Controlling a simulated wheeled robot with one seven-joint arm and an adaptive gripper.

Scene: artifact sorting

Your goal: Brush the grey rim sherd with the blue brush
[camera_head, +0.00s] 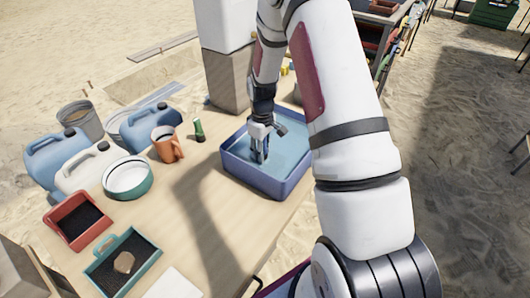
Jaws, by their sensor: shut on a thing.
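My gripper (261,152) points down into the blue basin (236,180), which holds bluish water, at the right side of the table. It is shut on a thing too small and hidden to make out. A tan-brown sherd (123,262) lies in the teal-rimmed tray (101,280) with a dark mesh bottom, at the table's near left. I cannot pick out a grey rim sherd or a blue brush for certain.
On the table (185,220) stand an orange mug (167,146), a small green item (199,130), a white-and-teal bowl (128,180) and a red tray (58,219). Jerrycans (58,155) stand at left. A grey block with a white box (226,79) stands behind the basin. The table's middle is clear.

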